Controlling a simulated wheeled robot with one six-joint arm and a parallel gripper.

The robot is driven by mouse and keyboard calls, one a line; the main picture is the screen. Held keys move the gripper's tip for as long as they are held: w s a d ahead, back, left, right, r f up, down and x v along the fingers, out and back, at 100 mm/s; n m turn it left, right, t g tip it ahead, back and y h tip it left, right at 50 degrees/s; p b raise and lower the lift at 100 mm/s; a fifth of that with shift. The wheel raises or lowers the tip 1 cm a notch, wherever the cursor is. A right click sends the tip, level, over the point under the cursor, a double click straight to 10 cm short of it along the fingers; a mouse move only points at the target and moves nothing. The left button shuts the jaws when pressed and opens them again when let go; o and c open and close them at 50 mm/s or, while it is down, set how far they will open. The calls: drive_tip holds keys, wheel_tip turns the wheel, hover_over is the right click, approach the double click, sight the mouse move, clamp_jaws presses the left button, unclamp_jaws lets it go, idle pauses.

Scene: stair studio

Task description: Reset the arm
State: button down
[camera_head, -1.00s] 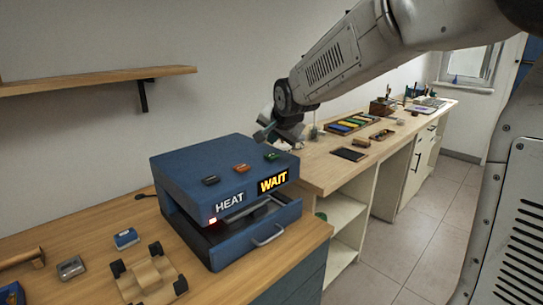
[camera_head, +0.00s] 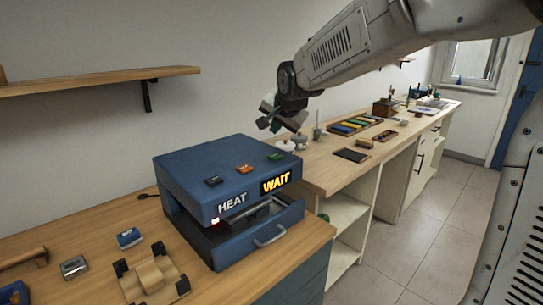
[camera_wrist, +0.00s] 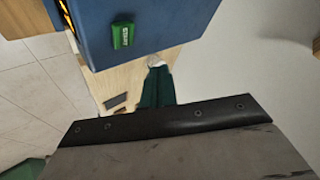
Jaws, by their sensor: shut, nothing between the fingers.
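My gripper (camera_head: 268,124) is in the air above the back right corner of the blue heating machine (camera_head: 205,163), apart from it. In the wrist view its green fingers (camera_wrist: 157,88) are together with nothing between them. The machine shows a lit "HEAT" label (camera_head: 232,204) and a yellow "WAIT" sign (camera_head: 276,183). Black, orange and green buttons sit on its top; the green button (camera_head: 275,156) is nearest my gripper, and it also shows in the wrist view (camera_wrist: 122,35). A drawer with a handle (camera_head: 269,236) is at the machine's front.
A wooden cradle (camera_head: 152,275), a blue block (camera_head: 129,238) and a metal piece (camera_head: 74,267) lie on the near bench. A wall shelf (camera_head: 100,84) is at the upper left. The far bench carries a tray of coloured pieces (camera_head: 354,126) and a dark pad (camera_head: 351,155).

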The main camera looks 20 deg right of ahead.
drive_tip(key=shift+s+f+n, duration=0.3)
drive_tip(key=shift+n, duration=0.1)
drive_tip(key=s+f+n+g, duration=0.2)
drive_tip(key=s, duration=1.1)
drive_tip(key=s+d+f+n+g, duration=0.1)
drive_tip(key=s+f+n+g, duration=0.2)
drive_tip(key=s, duration=1.1)
drive_tip(key=s+f+n+g, duration=0.2)
drive_tip(key=s+n+g, duration=0.1)
drive_tip(key=s, duration=1)
drive_tip(key=shift+s+d+f, duration=0.2)
drive_tip(key=shift+s, duration=0.05)
